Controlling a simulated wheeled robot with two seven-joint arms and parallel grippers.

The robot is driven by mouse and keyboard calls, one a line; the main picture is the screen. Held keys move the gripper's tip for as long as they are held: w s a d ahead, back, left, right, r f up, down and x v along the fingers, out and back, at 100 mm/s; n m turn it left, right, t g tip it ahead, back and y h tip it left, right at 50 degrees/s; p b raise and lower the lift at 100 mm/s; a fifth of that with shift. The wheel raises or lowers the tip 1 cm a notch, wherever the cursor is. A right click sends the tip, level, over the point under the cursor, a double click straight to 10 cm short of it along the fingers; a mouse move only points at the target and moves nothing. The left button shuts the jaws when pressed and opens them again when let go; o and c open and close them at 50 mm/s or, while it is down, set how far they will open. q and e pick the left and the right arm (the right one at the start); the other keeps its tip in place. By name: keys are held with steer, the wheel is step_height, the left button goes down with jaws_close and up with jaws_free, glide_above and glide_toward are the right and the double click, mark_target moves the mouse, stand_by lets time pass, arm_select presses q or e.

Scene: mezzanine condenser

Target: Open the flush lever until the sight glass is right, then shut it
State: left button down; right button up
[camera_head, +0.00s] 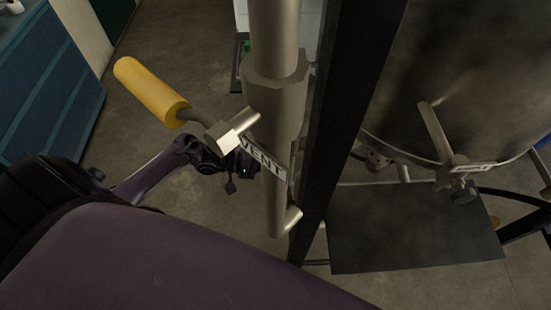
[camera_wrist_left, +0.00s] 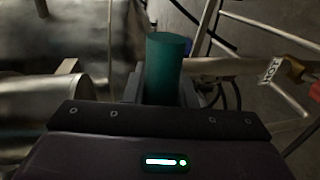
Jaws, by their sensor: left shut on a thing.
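In the left wrist view my left gripper (camera_wrist_left: 164,90) is shut on a teal cylindrical handle (camera_wrist_left: 168,58), which stands up between its two fingers. I cannot read a label on this handle, so I cannot confirm it is the flush lever. In the head view my left arm reaches in from the left, and its wrist passes behind the pipe marked VENT (camera_head: 265,160); the fingers and the held handle are hidden there. I cannot pick out the sight glass in either view. My right gripper is not in view.
A yellow-handled lever (camera_head: 150,90) sticks out left from the VENT pipe, close above my left wrist. A dark upright post (camera_head: 345,110) stands right of the pipe. A large metal vessel (camera_head: 460,70) and a dark plate (camera_head: 410,230) are further right. A blue cabinet (camera_head: 45,85) is at left.

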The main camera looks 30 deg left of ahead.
arm_select(q)
steer(key=shift+w+r, duration=0.1)
steer(key=shift+r, duration=0.05)
stand_by(0.3)
steer(key=c, duration=1.2)
jaws_free()
steer(key=shift+a, duration=0.1)
steer(key=shift+s+a, duration=0.3)
steer(key=b+v, duration=0.1)
steer(key=v, duration=0.5)
steer(key=shift+s+a+r, duration=0.2)
steer(key=shift+a, duration=0.1)
steer(key=shift+f, duration=0.1)
